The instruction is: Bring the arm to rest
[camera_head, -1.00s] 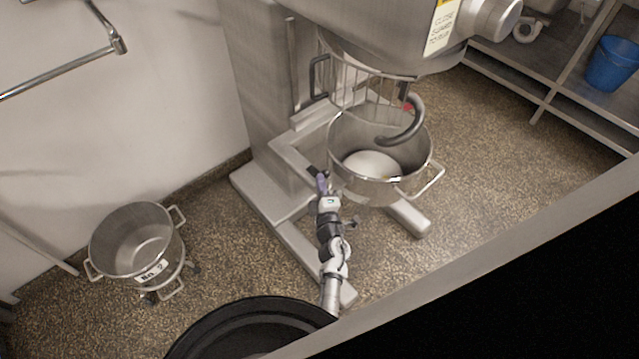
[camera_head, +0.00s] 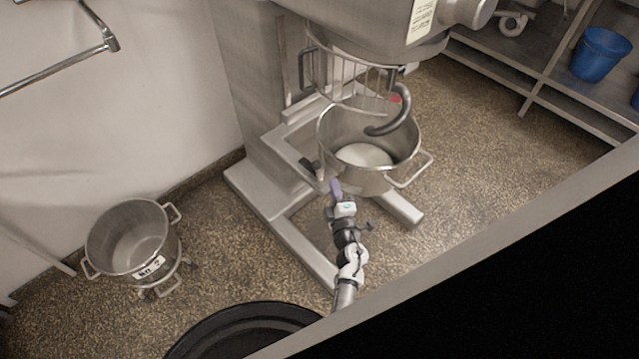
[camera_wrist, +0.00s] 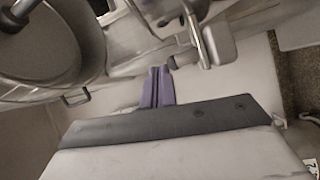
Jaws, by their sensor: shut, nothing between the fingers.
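My gripper (camera_head: 336,188) shows in the head view at the end of my arm, just in front of the steel mixer bowl (camera_head: 385,183) and left of its right-hand handle. Its purple fingers also show in the wrist view (camera_wrist: 157,88), together and with nothing between them. The bowl sits low in the large mixer (camera_head: 262,100), with white contents in it. The curved grey dough hook (camera_head: 402,112) hangs over the bowl. Whether the fingertips touch the bowl or the mixer frame cannot be told.
A second steel bowl (camera_head: 128,240) on a wheeled base stands at the left. A black round bin (camera_head: 240,330) is at the bottom. A steel shelf with a blue bucket (camera_head: 600,55) is at the top right. Speckled floor (camera_head: 480,150) is clear right of the mixer.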

